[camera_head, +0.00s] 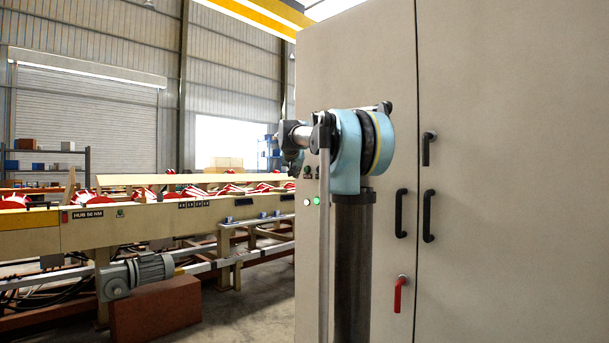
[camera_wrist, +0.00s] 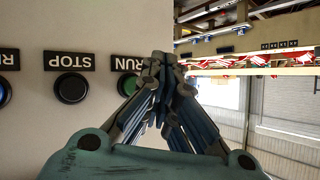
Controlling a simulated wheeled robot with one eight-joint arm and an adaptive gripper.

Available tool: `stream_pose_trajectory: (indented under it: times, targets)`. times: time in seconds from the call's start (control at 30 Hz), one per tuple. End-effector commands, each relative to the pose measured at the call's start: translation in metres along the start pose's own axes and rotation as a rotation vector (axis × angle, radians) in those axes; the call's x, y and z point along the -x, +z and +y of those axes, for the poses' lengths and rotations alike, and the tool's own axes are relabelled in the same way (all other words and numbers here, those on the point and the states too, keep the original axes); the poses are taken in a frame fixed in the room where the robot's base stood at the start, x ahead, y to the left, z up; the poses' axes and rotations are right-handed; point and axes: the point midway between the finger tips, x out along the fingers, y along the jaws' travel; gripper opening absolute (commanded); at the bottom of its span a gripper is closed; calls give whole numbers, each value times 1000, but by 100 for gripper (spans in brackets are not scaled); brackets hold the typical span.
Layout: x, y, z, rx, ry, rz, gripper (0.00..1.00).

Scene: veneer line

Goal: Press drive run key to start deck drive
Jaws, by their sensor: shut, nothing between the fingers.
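The drive run key is a green button (camera_wrist: 126,85) under a black RUN label (camera_wrist: 128,64) on a pale cabinet face in the wrist view, where the lettering is upside down. My gripper (camera_wrist: 163,60) is shut and empty. Its fingers lie just right of the run key and hide part of its right side and label. I cannot tell whether the fingertips touch the panel. A black STOP button (camera_wrist: 71,87) sits left of the run key. In the head view my arm stands in front of the cabinet (camera_head: 470,200) and hides part of its button area.
A blue button (camera_wrist: 3,94) with a cut-off label is at the left edge of the wrist view. A lit green lamp (camera_head: 317,201) shows on the cabinet. Cabinet handles (camera_head: 428,215) and a red lever (camera_head: 398,294) stick out. The conveyor deck (camera_head: 150,222) stands to the left.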

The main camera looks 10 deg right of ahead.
Motion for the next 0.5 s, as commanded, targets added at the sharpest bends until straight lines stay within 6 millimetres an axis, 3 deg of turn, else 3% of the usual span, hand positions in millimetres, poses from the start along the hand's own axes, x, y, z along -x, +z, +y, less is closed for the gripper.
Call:
stream_pose_trajectory:
  times: [0.5]
  targets:
    - [21, 16, -16, 0, 0, 0, 0]
